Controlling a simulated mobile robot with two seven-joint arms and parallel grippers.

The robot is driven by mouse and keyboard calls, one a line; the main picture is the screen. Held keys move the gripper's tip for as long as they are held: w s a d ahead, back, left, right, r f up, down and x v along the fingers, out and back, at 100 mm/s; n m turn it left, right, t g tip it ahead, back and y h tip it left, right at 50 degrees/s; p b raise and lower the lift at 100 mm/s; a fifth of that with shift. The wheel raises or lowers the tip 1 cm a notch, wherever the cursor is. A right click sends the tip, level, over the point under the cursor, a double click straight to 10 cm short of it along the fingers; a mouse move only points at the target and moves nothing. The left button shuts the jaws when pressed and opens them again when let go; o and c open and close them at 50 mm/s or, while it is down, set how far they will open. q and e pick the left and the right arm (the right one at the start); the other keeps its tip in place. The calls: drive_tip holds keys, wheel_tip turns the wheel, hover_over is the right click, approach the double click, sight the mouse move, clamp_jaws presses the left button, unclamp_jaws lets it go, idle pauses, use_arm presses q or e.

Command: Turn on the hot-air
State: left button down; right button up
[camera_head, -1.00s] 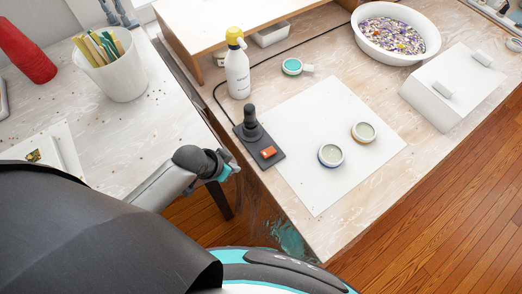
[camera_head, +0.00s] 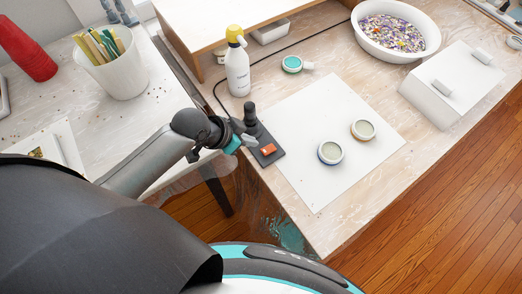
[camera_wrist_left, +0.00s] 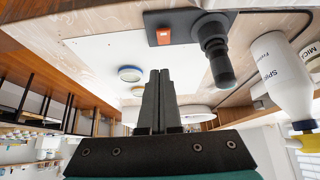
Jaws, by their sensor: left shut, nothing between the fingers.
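The hot-air unit (camera_head: 273,157) is a dark flat base with an upright black handpiece and an orange-red switch (camera_head: 268,149) at its near end. It sits at the left edge of the work table. In the left wrist view the switch (camera_wrist_left: 163,37) and the black handpiece (camera_wrist_left: 216,52) show beyond my fingers. My right gripper is not in view.
A spray bottle (camera_head: 237,70) stands behind the handpiece. A white sheet (camera_head: 306,112) carries two small round containers (camera_head: 331,153) to the right. A cable runs back from the unit. A white bowl (camera_head: 368,50) and a white box (camera_head: 450,90) stand farther right.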

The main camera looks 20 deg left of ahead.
use_arm(q)
drive_tip(key=b, duration=0.2)
hover_over(264, 155)
drive_tip(key=f, duration=0.6)
drive_tip(key=shift+s+f, duration=0.15)
drive_tip(key=shift+s, duration=0.05)
drive_tip(key=shift+s+a+f+b, duration=0.1)
drive_tip(key=shift+f+b, duration=0.05)
drive_tip(key=shift+f, duration=0.5)
drive_tip(key=shift+s+a+f+b, duration=0.1)
drive_tip(key=shift+f+b, duration=0.05)
drive_tip(key=shift+f, duration=0.45)
drive_tip(key=shift+a+f, duration=0.1)
drive_tip(key=shift+f, duration=0.65)
drive_tip(key=shift+s, duration=0.1)
drive_tip(key=shift+s+a+f+b, duration=0.15)
drive_tip(key=shift+f+b, duration=0.3)
drive_tip(key=shift+b, duration=0.3)
drive_tip(key=shift+s+a+f+t+h+b, duration=0.15)
drive_tip(key=shift+f+t+h+b, duration=0.4)
drive_tip(key=shift+b, duration=0.5)
drive_tip(key=shift+r+t, duration=0.15)
drive_tip(key=shift+t, duration=0.1)
drive_tip(key=shift+r+p, duration=0.95)
